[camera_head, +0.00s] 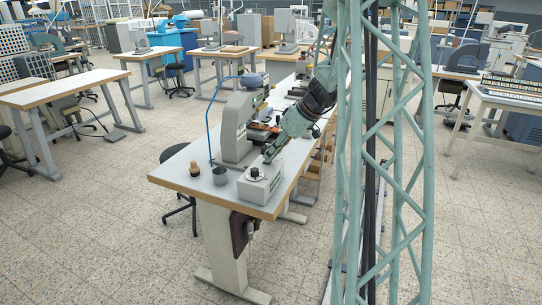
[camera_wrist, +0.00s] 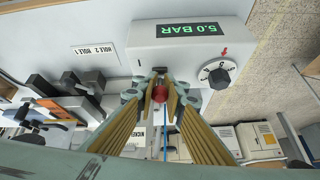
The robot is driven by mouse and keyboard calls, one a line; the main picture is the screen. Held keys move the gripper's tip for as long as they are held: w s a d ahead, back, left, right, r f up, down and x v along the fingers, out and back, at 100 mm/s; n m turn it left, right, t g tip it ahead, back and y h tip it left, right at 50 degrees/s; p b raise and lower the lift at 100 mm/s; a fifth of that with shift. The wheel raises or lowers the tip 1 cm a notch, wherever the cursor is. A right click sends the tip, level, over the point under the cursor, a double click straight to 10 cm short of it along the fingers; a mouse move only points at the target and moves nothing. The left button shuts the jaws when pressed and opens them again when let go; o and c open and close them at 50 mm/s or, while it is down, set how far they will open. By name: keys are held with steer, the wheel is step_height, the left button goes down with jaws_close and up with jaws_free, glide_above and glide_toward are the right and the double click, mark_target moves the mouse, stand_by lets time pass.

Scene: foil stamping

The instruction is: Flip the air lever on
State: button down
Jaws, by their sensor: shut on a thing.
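The air control box (camera_head: 262,188) is a grey-white box on the near end of the bench, also seen from above in the wrist view (camera_wrist: 180,55). My gripper (camera_wrist: 160,82) is at the box's edge beside the dial. Its fingers are shut on the air lever, whose red knob (camera_wrist: 159,94) shows between them. The lever's stem is mostly hidden by the fingers. In the head view my gripper (camera_head: 268,157) reaches down to the box from the upper right.
A grey stamping press (camera_head: 236,127) with a blue hose stands behind the box.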

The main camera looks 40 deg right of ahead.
steer(key=c, duration=2.6)
jaws_free()
steer(key=shift+c, duration=0.2)
steer(key=shift+s+r, duration=0.15)
steer(key=v, duration=1.1)
steer(key=shift+s+d+r, duration=0.15)
steer(key=shift+r, duration=0.2)
